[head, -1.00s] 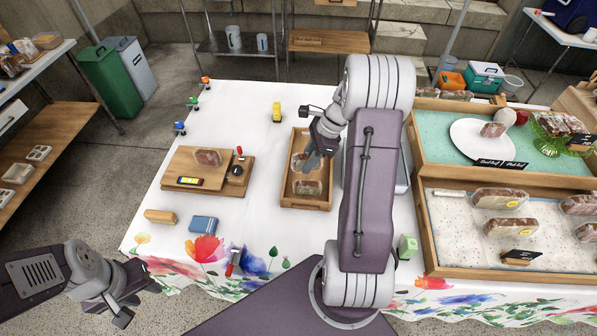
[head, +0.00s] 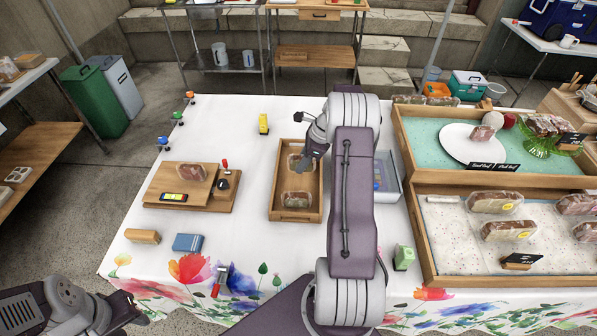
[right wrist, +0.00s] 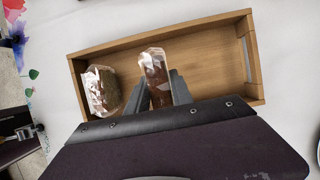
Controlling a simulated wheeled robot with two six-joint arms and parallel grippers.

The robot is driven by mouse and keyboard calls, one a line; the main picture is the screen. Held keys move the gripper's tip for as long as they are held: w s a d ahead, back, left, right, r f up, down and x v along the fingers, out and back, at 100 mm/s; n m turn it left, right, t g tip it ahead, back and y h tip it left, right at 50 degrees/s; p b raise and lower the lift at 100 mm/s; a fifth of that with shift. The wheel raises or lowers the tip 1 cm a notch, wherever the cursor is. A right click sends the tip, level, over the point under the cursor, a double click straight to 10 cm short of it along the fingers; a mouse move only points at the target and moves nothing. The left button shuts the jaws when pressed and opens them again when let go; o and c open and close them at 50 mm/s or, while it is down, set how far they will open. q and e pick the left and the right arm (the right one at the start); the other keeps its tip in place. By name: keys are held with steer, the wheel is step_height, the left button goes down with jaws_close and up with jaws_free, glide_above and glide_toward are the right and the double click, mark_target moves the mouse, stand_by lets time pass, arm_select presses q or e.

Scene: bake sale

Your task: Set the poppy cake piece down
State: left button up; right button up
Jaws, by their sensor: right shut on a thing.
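My right gripper (head: 308,163) is over the far part of a wooden tray (head: 273,198). It is shut on a wrapped brown cake piece, the poppy cake piece (right wrist: 155,75), which shows between the fingers in the right wrist view. In the head view the gripper partly hides this piece. I cannot tell whether it touches the tray floor. A second wrapped piece (head: 296,199) lies in the near part of the tray, and it also shows at the left in the right wrist view (right wrist: 102,90). My left gripper (head: 130,310) is at the lower left, off the table, its jaws unclear.
A wooden board (head: 155,185) to the left carries a wrapped piece (head: 191,172) and a small scale-like device (head: 173,198). Display crates (head: 428,245) fill the right side.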

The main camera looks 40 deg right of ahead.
mark_target(299, 177)
steer(key=shift+w+a+f, duration=0.1)
steer(key=shift+w+f, duration=0.35)
steer(key=shift+w, duration=0.3)
step_height(299, 177, down, 4)
steer(key=shift+s+a+r+b, duration=0.1)
steer(key=shift+b, duration=0.25)
steer(key=shift+f, duration=0.2)
steer(key=o, duration=0.8)
